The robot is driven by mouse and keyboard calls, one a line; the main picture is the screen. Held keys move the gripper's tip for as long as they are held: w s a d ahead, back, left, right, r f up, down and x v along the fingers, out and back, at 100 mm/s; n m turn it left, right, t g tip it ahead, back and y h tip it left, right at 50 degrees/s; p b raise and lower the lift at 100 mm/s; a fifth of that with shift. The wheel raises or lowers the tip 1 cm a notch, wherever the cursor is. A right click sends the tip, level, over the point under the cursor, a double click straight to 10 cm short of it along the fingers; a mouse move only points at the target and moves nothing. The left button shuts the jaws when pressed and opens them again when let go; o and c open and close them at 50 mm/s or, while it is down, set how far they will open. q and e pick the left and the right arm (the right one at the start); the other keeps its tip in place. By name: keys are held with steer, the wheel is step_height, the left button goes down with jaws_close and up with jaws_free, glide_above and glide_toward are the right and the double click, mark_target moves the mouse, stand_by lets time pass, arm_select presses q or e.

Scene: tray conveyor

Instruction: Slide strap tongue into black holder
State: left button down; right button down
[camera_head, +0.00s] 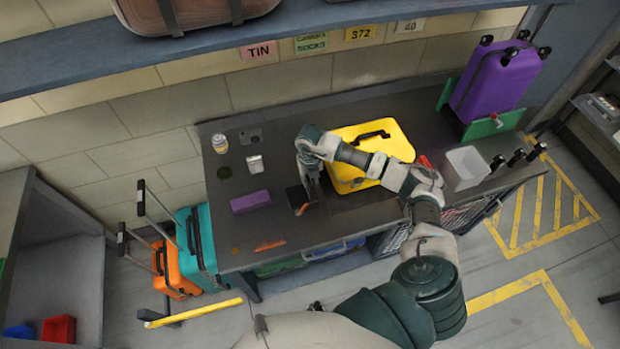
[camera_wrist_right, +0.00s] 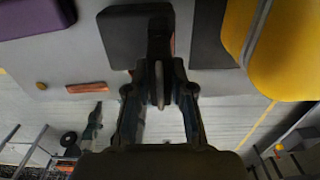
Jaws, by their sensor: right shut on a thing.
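My right gripper (camera_head: 311,187) reaches down over the table just left of the yellow suitcase (camera_head: 392,139). In the right wrist view its fingers (camera_wrist_right: 160,84) are closed on a thin pale strip, likely the strap tongue (camera_wrist_right: 160,88). A black block, likely the holder (camera_wrist_right: 117,38), lies beyond the fingertips; in the head view it shows dark beside the gripper (camera_head: 292,199). A dark upright part overlaps the block's right side, and I cannot tell whether the tongue is inside the holder. A bit of orange shows beside it (camera_head: 301,210). My left gripper is out of view.
A purple block (camera_head: 250,201) and an orange strip (camera_head: 270,245) lie to the left on the dark table (camera_head: 345,215). A can (camera_head: 220,143) and a small jar (camera_head: 255,164) stand farther back.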

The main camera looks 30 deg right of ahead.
steer(key=c, duration=0.9)
jaws_free()
steer(key=shift+c, duration=0.2)
step_height(320, 180, up, 12)
steer(key=shift+f, duration=0.15)
